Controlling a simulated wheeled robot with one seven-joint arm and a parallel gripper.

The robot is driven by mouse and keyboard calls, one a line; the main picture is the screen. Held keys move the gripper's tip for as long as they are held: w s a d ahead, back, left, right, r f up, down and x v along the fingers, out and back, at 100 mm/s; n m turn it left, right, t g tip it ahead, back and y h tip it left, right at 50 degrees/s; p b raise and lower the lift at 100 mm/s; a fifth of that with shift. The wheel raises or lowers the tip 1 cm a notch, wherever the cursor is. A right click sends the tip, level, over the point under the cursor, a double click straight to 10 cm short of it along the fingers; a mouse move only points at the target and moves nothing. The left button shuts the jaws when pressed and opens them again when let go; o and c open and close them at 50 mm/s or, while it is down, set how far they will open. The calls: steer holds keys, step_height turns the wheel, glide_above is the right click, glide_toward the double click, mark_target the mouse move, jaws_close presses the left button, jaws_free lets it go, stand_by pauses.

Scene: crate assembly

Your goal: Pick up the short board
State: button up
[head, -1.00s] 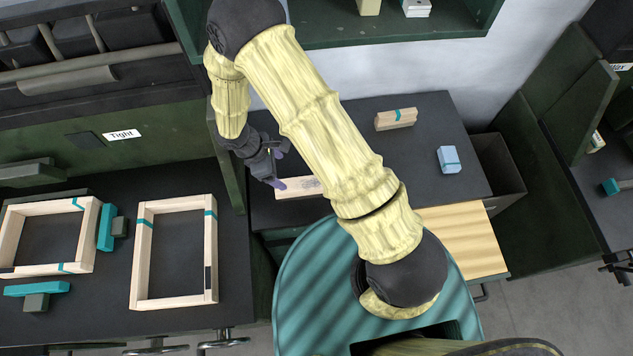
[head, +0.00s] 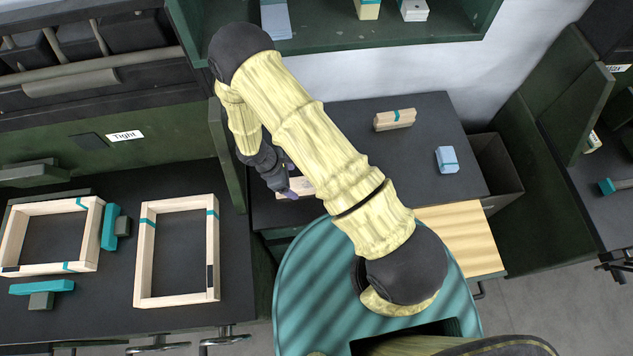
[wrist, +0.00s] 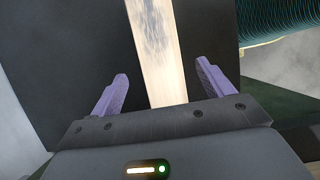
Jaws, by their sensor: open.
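A pale wooden board (head: 304,186) lies on the dark worktop, partly hidden behind my arm in the head view. In the wrist view the board (wrist: 158,50) runs lengthwise between the purple fingers, with a grey mark on its face. My gripper (head: 290,183) is open over the board's left part. In the wrist view my gripper (wrist: 163,78) has a finger on each side of the board, with gaps on both sides. Whether the fingertips reach down beside the board is unclear. A shorter wooden piece with a teal band (head: 395,120) lies farther back.
A light blue block (head: 447,159) sits on the right of the worktop. Two wooden frames (head: 213,255) (head: 93,235) lie on the left bench, beside teal clamp-like blocks (head: 110,227). A green upright panel (head: 230,158) stands just left of my gripper. A shelf (head: 340,38) hangs behind.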

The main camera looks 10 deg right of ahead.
mark_target(297, 185)
steer(key=shift+p+x, duration=0.35)
steer(key=shift+x, duration=1.3)
steer(key=shift+a, duration=0.1)
steer(key=c, duration=1.1)
step_height(297, 185, up, 10)
steer(key=shift+f+b, duration=0.1)
steer(key=shift+b, duration=0.8)
